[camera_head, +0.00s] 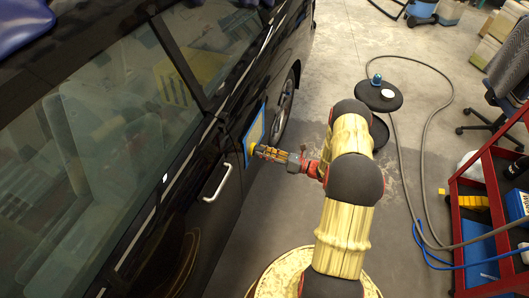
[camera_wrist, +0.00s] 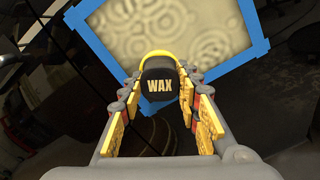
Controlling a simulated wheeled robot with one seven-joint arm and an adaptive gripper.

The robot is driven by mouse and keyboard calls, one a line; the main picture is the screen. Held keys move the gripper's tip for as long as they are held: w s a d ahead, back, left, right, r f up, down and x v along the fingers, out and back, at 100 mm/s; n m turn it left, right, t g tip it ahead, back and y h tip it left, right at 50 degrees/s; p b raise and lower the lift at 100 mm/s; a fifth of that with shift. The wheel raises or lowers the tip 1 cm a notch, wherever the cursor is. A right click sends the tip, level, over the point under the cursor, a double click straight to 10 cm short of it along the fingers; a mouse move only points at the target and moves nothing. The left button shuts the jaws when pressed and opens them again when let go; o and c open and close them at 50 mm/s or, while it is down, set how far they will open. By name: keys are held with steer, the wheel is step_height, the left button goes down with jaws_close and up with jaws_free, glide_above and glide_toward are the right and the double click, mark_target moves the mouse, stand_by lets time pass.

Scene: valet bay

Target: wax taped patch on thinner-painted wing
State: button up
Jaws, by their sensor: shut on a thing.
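A patch (camera_head: 255,133) framed with blue tape is on the side of the black car, ahead of the door handle. In the wrist view the patch (camera_wrist: 209,23) is pale, covered with swirl and ring marks, and edged by blue tape. My gripper (camera_head: 262,152) is at the patch's lower part; in the wrist view its fingers (camera_wrist: 160,95) are shut on a black applicator (camera_wrist: 160,85) marked WAX with a yellow pad. The pad overlaps the patch's lower edge in the picture. I cannot tell whether it touches.
The black car (camera_head: 232,185) with its silver door handle (camera_head: 217,182) fills the left. A round black stool (camera_head: 378,101) carries a blue bottle (camera_head: 376,80) and a white round item. A red cart (camera_head: 467,215) stands at right; a hose (camera_head: 427,130) loops over the floor.

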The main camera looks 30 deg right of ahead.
steer(key=shift+w+d, duration=0.15)
stand_by(1.1)
steer(key=v, duration=0.8)
stand_by(0.6)
steer(key=shift+d, duration=0.1)
stand_by(0.4)
